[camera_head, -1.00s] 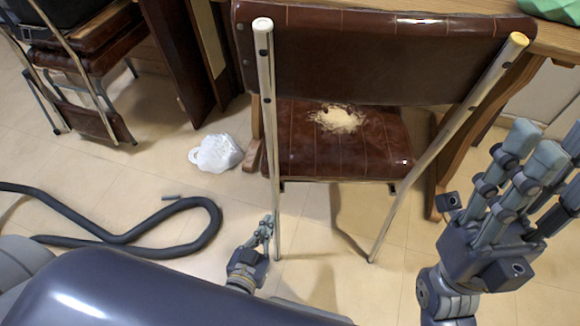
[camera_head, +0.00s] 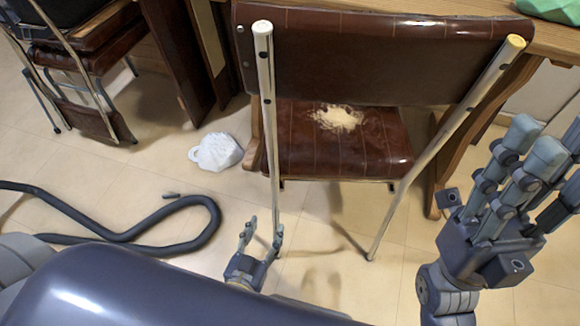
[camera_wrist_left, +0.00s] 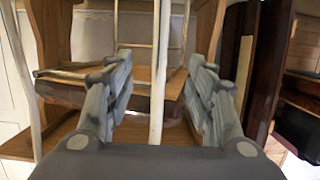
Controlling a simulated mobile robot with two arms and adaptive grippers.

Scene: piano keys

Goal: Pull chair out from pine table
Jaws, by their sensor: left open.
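The chair (camera_head: 340,160) has a brown padded seat with a pale worn patch, a brown backrest (camera_head: 375,60) and pale metal posts. It stands with its seat partly beneath the edge of the pine table (camera_head: 408,9). My left gripper (camera_head: 262,232) is open low at the chair's left post (camera_head: 271,150). In the left wrist view a pale post (camera_wrist_left: 158,75) stands between the two open fingers (camera_wrist_left: 160,85), with gaps on both sides. My right gripper (camera_head: 548,155) is raised at the right, fingers extended and apart, holding nothing visible.
A dark hose (camera_head: 120,232) curls on the floor at left. Another brown chair (camera_head: 85,62) stands at the far left. A green item (camera_head: 552,8) lies on the table. Tiled floor is clear around the chair's rear legs.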

